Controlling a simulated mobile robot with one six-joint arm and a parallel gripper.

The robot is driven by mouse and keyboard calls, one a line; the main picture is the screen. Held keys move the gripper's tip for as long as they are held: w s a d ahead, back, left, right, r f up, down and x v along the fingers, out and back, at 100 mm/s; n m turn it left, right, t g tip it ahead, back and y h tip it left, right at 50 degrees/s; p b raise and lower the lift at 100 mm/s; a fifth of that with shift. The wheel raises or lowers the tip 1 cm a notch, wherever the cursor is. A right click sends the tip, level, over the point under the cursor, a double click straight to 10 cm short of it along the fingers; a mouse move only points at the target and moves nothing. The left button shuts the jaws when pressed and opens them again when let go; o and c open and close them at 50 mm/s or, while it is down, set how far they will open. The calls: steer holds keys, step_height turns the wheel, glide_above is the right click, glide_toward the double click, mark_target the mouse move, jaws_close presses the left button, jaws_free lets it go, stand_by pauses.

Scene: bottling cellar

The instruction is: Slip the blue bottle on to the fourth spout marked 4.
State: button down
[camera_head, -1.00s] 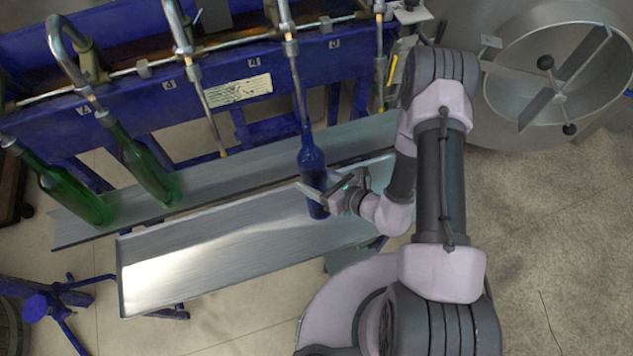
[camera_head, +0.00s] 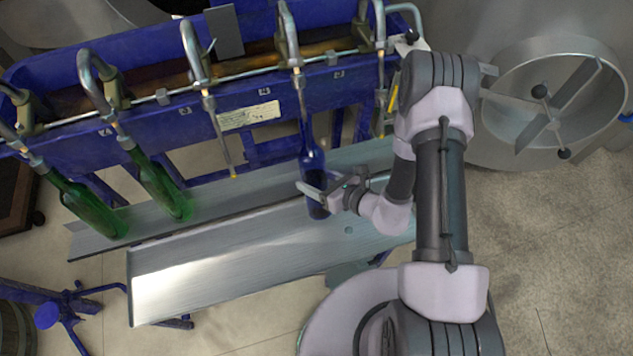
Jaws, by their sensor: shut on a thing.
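The blue bottle (camera_head: 313,172) stands slightly tilted in the head view, over the metal shelf. My gripper (camera_head: 318,191) is shut on its lower body from the right. The bottle's neck lies in line with the thin tube of the fourth spout from the left (camera_head: 299,92). That tube's lower end does not show and appears to be inside the neck. The number plates on the blue rail are too small to read.
Green bottles hang on the two leftmost spouts, one (camera_head: 88,207) at the far left and one (camera_head: 165,188) beside it. The spout left of the blue bottle (camera_head: 222,140) is empty. A metal tray (camera_head: 215,265) lies in front, and a round steel vat (camera_head: 550,95) stands right.

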mark_target(311, 158)
steer(key=shift+w+a+r+p, duration=0.15)
steer(key=shift+w+r+p, duration=0.35)
steer(key=shift+r+p, duration=0.5)
steer(key=shift+w+a+r+p, duration=0.2)
steer(key=shift+w+r+p, duration=0.4)
steer(key=shift+r, duration=0.65)
steer(key=shift+w+a+r+p, duration=0.15)
steer(key=shift+w+r+p, duration=0.3)
steer(key=shift+r+p, duration=0.55)
steer(key=shift+w+f+b, duration=0.1)
steer(key=shift+f+b, duration=0.1)
steer(key=shift+b, duration=0.55)
steer(key=w+b, duration=0.1)
steer(key=b, duration=0.1)
steer(key=w+f+t+b, duration=0.1)
steer(key=b, duration=0.1)
steer(key=shift+a+f+y, duration=0.3)
steer(key=shift+y, duration=0.1)
steer(key=w+b, duration=0.1)
steer(key=b, duration=0.1)
steer(key=w+f+t+b, duration=0.1)
steer(key=b, duration=0.1)
steer(key=w+a+n+y+b, duration=0.1)
steer(key=b, duration=0.1)
steer(key=shift+w+f+t, duration=0.2)
steer(key=shift+t, duration=0.1)
